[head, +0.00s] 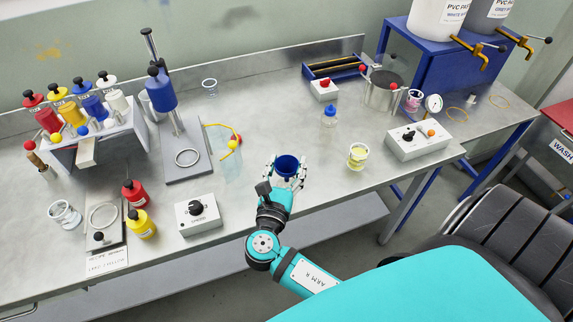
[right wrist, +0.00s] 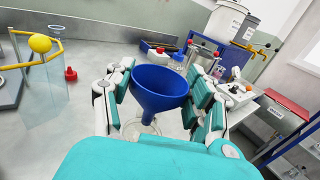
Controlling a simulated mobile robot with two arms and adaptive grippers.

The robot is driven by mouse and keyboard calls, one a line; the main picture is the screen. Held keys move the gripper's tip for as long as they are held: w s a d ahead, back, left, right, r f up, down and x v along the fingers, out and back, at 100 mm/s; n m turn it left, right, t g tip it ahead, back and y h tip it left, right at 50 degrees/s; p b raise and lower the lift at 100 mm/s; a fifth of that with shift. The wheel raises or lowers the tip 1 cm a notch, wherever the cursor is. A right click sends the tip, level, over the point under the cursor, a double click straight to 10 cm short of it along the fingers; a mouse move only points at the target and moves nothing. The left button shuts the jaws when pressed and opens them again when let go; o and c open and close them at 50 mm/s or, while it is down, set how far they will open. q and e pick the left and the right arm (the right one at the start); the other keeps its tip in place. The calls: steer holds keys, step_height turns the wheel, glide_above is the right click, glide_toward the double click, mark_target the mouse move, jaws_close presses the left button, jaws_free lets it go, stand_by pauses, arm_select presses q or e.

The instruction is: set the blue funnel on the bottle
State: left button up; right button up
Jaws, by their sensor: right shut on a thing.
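The blue funnel (head: 287,165) is between the fingers of my right gripper (head: 285,172), near the table's front edge. In the right wrist view the funnel (right wrist: 160,88) is upright, wide mouth up, with a finger of the right gripper (right wrist: 160,98) on each side. A clear glass shape, perhaps the bottle (right wrist: 134,130), shows below the funnel's cone. The funnel and gripper hide most of it, and I cannot tell whether the spout is in it or above it. My left gripper is not in view.
A control box with a black knob (head: 198,214) and a yellow bottle (head: 141,226) stand to the left. A clear panel with yellow tubing (head: 230,143) is behind left.

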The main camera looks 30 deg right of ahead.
steer(key=shift+f, duration=0.4)
steer(key=o, duration=0.7)
steer(key=shift+c, duration=0.2)
steer(key=p+v, duration=0.1)
steer(key=v, duration=1)
steer(key=shift+p, duration=0.4)
